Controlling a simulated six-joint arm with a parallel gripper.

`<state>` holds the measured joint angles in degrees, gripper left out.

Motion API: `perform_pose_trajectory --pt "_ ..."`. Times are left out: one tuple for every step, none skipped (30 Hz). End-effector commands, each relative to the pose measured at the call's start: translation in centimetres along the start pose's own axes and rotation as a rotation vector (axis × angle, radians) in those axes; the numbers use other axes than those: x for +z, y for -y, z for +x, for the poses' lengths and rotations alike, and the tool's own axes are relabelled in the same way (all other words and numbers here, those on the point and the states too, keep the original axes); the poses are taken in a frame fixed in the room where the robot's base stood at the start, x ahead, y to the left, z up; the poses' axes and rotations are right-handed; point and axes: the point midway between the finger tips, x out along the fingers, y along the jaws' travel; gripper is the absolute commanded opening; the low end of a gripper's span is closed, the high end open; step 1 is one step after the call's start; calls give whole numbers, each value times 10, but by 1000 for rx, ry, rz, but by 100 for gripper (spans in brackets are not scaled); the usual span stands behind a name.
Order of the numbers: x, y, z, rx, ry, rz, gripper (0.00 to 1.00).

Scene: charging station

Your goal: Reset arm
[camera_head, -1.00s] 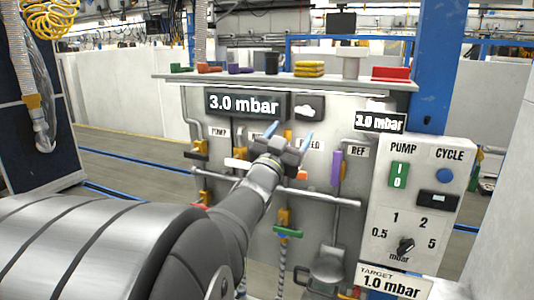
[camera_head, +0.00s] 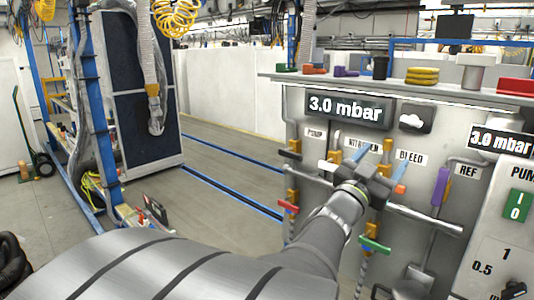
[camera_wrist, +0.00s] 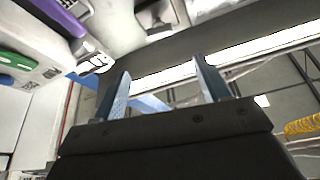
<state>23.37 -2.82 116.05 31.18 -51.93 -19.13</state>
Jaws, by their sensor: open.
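My gripper (camera_head: 379,168) is open and empty in front of the charging panel (camera_head: 315,160), between the NITROGEN and BLEED labels. Its two fingers stand apart with nothing between them in the wrist view (camera_wrist: 163,92). My arm reaches in from the bottom of the head view. The panel's main display (camera_head: 345,107) reads 3.0 mbar, and a second display (camera_head: 501,143) at right also reads 3.0 mbar. I cannot tell whether the gripper touches the panel.
A shelf (camera_head: 350,80) above the panel holds colored parts and a yellow stack (camera_head: 422,76). A horizontal pipe (camera_head: 430,217) with a red-handled valve (camera_head: 288,207) and a green-handled valve (camera_head: 375,244) runs below. Open floor (camera_head: 230,180) lies to the left.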

Motion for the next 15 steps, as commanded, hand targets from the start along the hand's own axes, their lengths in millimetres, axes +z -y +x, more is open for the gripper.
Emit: perform_pose_trajectory --pt "0 -1 8 2 -1 -2 69" --pt "0 -1 13 2 0 -2 69" --pt "0 -1 20 2 -1 -2 69" --pt "0 -1 26 3 -1 -2 69" --pt "1 -1 32 3 0 -1 69" --pt "1 -1 40 3 0 -1 69" --pt "0 -1 46 2 -2 -1 69" --pt "1 0 52 2 0 -2 69" --pt "0 -1 60 2 -1 -2 69" --pt "0 -1 66 3 -1 -2 69" --pt "0 -1 72 2 -1 -2 69" --pt "0 -1 80 2 0 -1 69" --pt "1 -1 86 2 0 -1 69" --pt "1 -1 92 2 -1 -2 69" --pt "0 -1 100 2 -1 -1 69"
